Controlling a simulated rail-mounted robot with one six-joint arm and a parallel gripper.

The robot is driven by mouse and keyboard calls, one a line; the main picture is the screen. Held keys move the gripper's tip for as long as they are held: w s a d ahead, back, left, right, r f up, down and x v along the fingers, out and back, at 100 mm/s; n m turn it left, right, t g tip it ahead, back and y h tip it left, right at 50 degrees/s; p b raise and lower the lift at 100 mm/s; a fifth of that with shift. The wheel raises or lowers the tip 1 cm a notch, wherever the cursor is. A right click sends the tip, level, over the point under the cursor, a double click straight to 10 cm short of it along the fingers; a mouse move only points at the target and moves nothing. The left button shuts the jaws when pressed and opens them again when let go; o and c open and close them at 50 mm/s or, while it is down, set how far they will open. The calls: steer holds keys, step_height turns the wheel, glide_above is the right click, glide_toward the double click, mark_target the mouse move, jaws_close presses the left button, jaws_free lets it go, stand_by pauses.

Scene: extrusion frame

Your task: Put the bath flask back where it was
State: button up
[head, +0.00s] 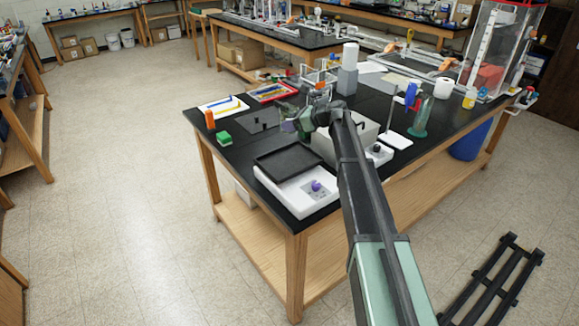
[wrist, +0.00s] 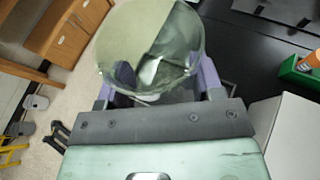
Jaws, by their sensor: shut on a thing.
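The flask (wrist: 150,50) is clear greenish glass with a wide round end toward the wrist camera. It sits between the purple fingers of my gripper (wrist: 158,92), which is shut on it. In the head view my gripper (head: 303,123) is over the black bench, at the far-left side of a pale box-shaped bath (head: 357,132). My arm hides part of the bath. The flask is too small and blended with the gripper there to make out well. I cannot tell from these views whether it touches anything below.
A white device (head: 300,195) with a black tray (head: 290,158) stands at the bench's near corner. A green block (head: 224,138) and an orange item (head: 210,119) are at the left edge. A green glass cylinder (head: 419,120) stands right of the bath. A dark mat (head: 262,121) lies left of my gripper.

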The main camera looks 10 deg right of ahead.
mark_target(291, 162)
step_height(291, 162, down, 14)
steer(key=b, duration=1.1)
steer(key=shift+f, duration=0.1)
steer(key=shift+r, duration=0.25)
steer(key=shift+f, duration=0.15)
steer(key=o, duration=1)
steer(key=shift+c, duration=0.2)
